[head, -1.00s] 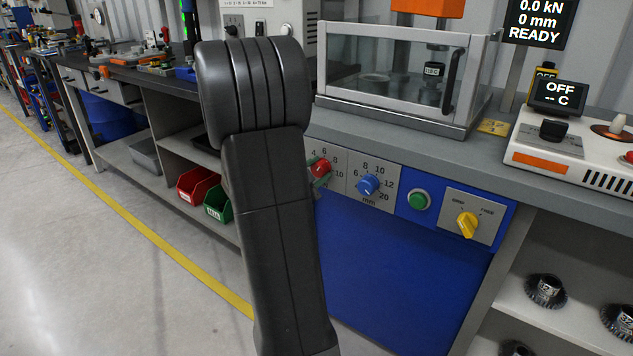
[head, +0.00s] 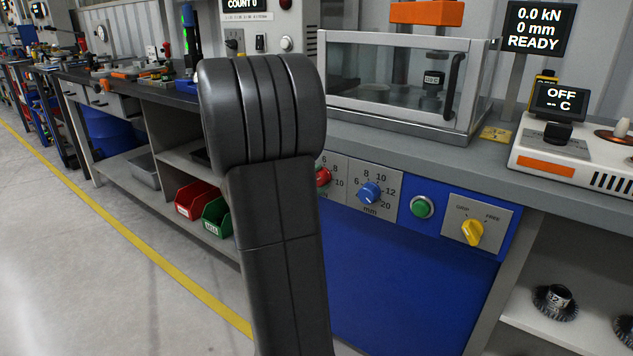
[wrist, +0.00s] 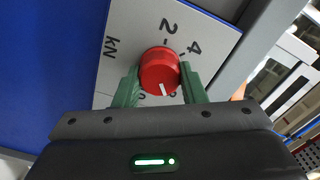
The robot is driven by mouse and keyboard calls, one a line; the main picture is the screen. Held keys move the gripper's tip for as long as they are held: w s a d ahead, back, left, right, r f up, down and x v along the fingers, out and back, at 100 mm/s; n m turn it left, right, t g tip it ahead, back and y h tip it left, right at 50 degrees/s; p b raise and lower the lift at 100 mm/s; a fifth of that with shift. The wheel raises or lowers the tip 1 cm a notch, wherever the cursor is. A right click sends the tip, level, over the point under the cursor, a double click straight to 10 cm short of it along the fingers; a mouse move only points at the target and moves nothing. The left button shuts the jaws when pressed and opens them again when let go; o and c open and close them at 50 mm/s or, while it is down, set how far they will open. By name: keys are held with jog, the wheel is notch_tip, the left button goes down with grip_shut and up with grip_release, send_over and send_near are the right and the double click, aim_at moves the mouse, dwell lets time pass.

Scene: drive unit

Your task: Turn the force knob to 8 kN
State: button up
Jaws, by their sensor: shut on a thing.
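The red force knob (wrist: 160,70) sits on a light grey scale plate (wrist: 215,35) in the wrist view. Its white pointer line points down in that picture, towards my gripper body. The 2, the 4 and "kN" are readable; the marks below the knob are partly hidden by my gripper. The green fingers of my gripper (wrist: 160,84) are shut on the knob, one on each side. In the head view the red knob (head: 323,177) shows only partly, behind my arm, with 6, 8 and 10 beside it. The press display (head: 535,27) reads 0.0 kN, 0 mm, READY.
Right of the force knob are a blue mm knob (head: 369,192), a green button (head: 422,207) and a yellow selector (head: 472,232). A glazed press guard (head: 395,80) stands above on the bench. Red (head: 193,200) and green bins (head: 215,215) sit on a low shelf at left.

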jog(key=shift+f, duration=0.1)
jog(key=o, duration=1)
jog(key=p+v, duration=0.2)
jog(key=v, duration=1.2)
jog(key=shift+p, duration=0.4)
jog(key=b+x, duration=0.2)
jog(key=x, duration=1.2)
jog(key=shift+b, duration=0.4)
